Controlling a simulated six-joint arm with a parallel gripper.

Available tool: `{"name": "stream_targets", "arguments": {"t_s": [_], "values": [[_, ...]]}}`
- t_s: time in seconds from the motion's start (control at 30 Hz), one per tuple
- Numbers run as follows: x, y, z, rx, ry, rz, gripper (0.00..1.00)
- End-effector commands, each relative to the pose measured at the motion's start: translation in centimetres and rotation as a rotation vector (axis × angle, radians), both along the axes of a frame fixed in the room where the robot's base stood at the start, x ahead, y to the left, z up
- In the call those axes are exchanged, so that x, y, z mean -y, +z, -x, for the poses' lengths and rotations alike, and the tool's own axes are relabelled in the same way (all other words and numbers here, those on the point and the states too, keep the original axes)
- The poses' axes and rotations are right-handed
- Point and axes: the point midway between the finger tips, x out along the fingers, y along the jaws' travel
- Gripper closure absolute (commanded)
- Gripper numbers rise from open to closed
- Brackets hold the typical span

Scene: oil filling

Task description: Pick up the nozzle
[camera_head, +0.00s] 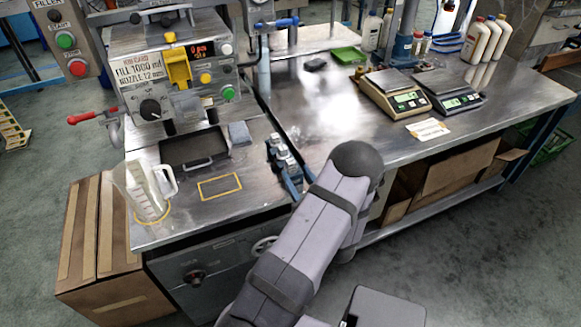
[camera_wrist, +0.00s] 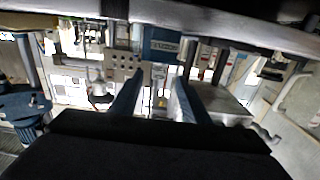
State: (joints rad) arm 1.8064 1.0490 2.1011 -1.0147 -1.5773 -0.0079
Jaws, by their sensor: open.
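My gripper (camera_wrist: 158,82) shows in the wrist view as two blue fingers held apart, with no object clearly gripped between them.
A clear jug (camera_head: 145,198) stands at the bench's left front. A dark tray (camera_head: 193,150) and a yellow outlined rectangle (camera_head: 220,187) lie to its right. Two scales (camera_head: 395,93) and several bottles (camera_head: 482,42) stand on the right bench. A red-handled lever (camera_head: 85,117) sticks out left.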

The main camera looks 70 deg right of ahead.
Motion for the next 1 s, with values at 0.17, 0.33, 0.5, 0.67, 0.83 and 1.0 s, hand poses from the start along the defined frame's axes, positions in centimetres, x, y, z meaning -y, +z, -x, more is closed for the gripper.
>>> {"name": "stream_targets", "arguments": {"t_s": [0.17, 0.33, 0.5, 0.67, 0.83, 1.0], "values": [[0.6, 0.0, -0.7, 0.0, 0.001, -0.001, 0.58], [1.1, 0.2, -1.2, -0.001, 0.003, -0.002, 0.58], [2.6, 0.5, -2.5, -0.001, 0.005, -0.001, 0.58], [3.9, 0.3, -3.7, -0.002, 0.004, -0.002, 0.58], [4.5, 0.2, -4.2, -0.001, 0.002, -0.002, 0.58], [4.5, 0.1, -4.2, -0.001, 0.001, -0.002, 0.58]]}}
